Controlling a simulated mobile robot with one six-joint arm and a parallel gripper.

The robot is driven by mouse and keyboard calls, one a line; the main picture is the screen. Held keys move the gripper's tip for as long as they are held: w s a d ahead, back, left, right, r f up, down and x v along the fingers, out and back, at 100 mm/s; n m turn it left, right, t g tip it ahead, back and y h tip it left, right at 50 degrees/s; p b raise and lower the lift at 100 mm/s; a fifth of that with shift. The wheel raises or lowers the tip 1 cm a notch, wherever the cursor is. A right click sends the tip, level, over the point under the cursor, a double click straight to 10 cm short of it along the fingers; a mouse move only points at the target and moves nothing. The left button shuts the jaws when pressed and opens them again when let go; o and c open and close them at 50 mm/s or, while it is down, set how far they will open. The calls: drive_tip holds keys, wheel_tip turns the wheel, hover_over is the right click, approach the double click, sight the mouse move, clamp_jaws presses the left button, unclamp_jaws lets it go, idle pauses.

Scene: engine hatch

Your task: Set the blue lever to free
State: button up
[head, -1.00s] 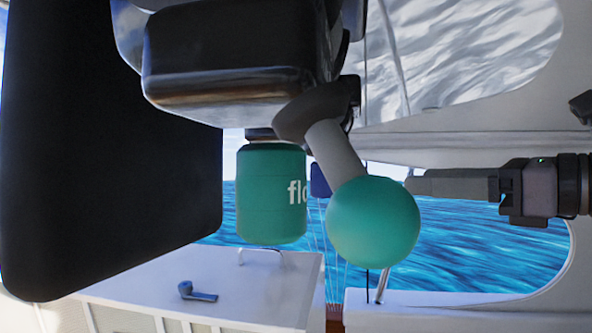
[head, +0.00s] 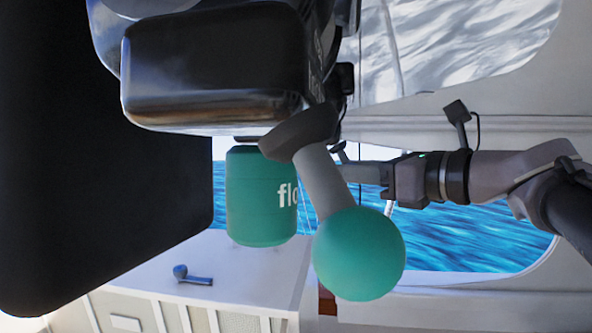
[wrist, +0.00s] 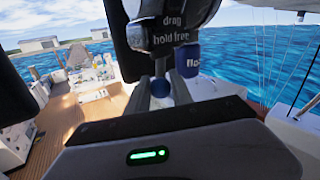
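The blue lever ends in a round blue knob (wrist: 160,88), seen in the wrist view below a black housing (wrist: 165,30) lettered "drag" and "hold free". My gripper (wrist: 162,96) has its grey fingers apart, one on each side of the knob in that view. I cannot tell whether they touch it. Part of the lever's arm is hidden. In the head view my gripper (head: 345,173) comes in from the right, its tips behind a nearer teal-knobbed lever (head: 359,253). The blue lever is hidden there.
A teal cylinder (head: 262,196) hangs left of the teal knob. A blue lettered cylinder (wrist: 187,60) hangs close to the right of the blue knob. A large black panel (head: 100,150) fills the left. A white cabinet (head: 240,262) stands below.

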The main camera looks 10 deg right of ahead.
clamp_jaws()
drive_tip(key=shift+w+f, duration=0.1)
drive_tip(key=shift+f, duration=0.05)
drive_tip(key=shift+w+d+f+n+y+b, duration=0.15)
drive_tip(key=shift+w+n+y+b, duration=0.05)
drive_tip(key=shift+n+y+b, duration=0.6)
drive_tip(key=shift+w+d+n+g+y+b, duration=0.1)
drive_tip(key=shift+w+n+g+y+b, duration=0.15)
drive_tip(key=shift+n, duration=0.3)
drive_tip(key=shift+w+d+n+g+y+b, duration=0.15)
drive_tip(key=shift+n+y, duration=0.2)
drive_tip(key=shift+n, duration=0.2)
drive_tip(key=shift+w+d+r+n+g+y+p, duration=0.1)
drive_tip(key=shift+w+n+g+y+p, duration=0.3)
drive_tip(key=shift+n+g+y, duration=0.9)
drive_tip(key=shift+w+d+r+n+g+y+p, duration=0.1)
drive_tip(key=shift+w+n+g+y+p, duration=0.35)
drive_tip(key=shift+n, duration=1.6)
drive_tip(key=shift+w+d+r+n+g+y+p, duration=0.1)
drive_tip(key=shift+w+n+g+y+p, duration=0.3)
drive_tip(key=shift+n+g+y, duration=0.95)
drive_tip(key=shift+n+h, duration=0.3)
drive_tip(key=shift+n, duration=0.2)
